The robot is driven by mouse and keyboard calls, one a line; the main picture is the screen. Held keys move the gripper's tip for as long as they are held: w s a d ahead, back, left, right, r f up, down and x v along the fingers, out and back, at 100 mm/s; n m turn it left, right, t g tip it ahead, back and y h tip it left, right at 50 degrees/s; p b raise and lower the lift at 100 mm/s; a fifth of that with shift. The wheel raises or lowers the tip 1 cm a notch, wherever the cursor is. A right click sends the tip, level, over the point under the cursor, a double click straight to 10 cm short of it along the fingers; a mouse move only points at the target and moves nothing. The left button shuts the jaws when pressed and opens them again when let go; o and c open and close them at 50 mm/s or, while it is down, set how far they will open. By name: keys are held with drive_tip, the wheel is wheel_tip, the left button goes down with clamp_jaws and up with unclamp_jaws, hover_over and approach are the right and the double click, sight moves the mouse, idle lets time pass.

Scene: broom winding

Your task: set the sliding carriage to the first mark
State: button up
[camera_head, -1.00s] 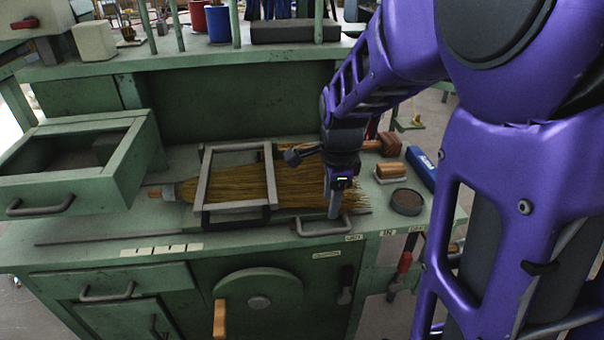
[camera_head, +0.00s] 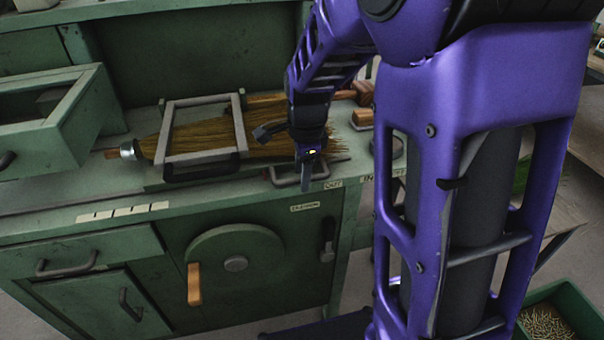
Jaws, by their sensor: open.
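The carriage appears to be the grey rectangular frame (camera_head: 166,132) lying across the straw broom head (camera_head: 265,112) on the green bench, with a dark handle at its front. A pale strip with several dark marks (camera_head: 122,211) lies on the bench's front edge, to the left and in front of the frame. My gripper (camera_head: 306,180) points down over the bench edge, right of the frame, and is open and empty. It is close to a U-shaped grey bar handle (camera_head: 283,181); I cannot tell if they touch. My arm hides part of the bristles.
An open drawer box (camera_head: 60,130) stands at the left. The bench front has a round disc (camera_head: 235,262) with a wooden handle (camera_head: 194,284) and a dark lever (camera_head: 327,240). A wooden block (camera_head: 362,118) sits behind my gripper. A green bin (camera_head: 548,315) is at lower right.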

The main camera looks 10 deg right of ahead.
clamp_jaws()
idle(1.4)
